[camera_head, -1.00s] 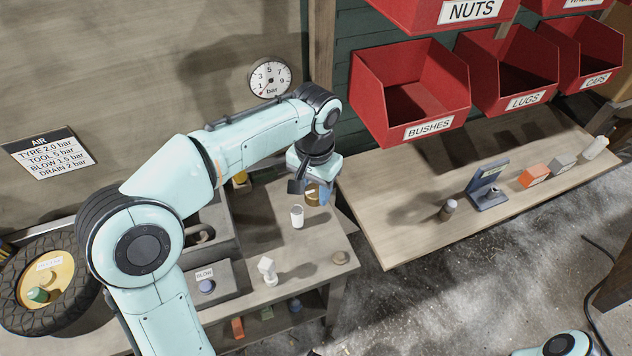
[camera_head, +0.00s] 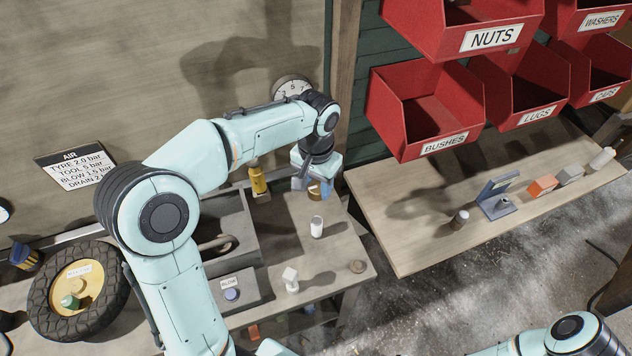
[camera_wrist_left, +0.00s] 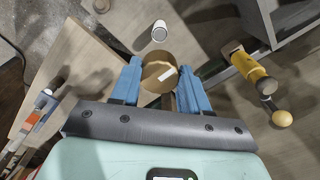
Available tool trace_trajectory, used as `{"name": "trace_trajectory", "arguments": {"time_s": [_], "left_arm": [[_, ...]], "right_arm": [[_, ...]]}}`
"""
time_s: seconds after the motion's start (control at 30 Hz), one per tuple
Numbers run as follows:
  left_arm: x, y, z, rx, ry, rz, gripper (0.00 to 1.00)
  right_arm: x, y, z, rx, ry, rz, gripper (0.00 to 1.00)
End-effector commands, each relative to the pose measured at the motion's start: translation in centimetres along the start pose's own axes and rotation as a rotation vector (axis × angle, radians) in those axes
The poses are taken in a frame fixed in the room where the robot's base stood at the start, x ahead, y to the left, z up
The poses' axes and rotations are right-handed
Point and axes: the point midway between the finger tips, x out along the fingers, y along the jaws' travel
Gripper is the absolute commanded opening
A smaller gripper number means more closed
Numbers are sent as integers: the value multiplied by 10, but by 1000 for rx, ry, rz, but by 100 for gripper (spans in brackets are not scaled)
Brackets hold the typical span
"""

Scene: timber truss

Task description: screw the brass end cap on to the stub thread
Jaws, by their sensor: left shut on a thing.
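The brass end cap (camera_wrist_left: 157,75) shows in the left wrist view as a round brass-coloured piece with a pale mark on its face. My left gripper (camera_wrist_left: 158,88) is shut on it, with a blue finger on each side. In the head view the cap (camera_head: 315,190) is a small brass patch at the blue fingers of my left gripper (camera_head: 312,186), partly hidden, over the back of the small bench. I cannot tell which thing carries the stub thread. My right gripper is out of view; part of my right arm shows at the bottom right.
A yellow bottle-like thing (camera_head: 258,180) stands behind. Red bins (camera_head: 425,110) overhang the right-hand bench (camera_head: 415,240). A tyre (camera_head: 80,290) lies left.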

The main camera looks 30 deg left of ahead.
Motion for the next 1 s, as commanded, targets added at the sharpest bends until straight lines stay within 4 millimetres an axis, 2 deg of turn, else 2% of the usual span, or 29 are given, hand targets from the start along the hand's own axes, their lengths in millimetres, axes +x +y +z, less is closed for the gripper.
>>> {"name": "trace_trajectory", "arguments": {"time_s": [0.4, 1.0], "left_arm": [[42, 0, 2, -1, -4, 0, 0], [101, 0, 1, 0, -3, 0, 0]], "right_arm": [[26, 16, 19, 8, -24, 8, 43], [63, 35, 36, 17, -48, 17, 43]]}}
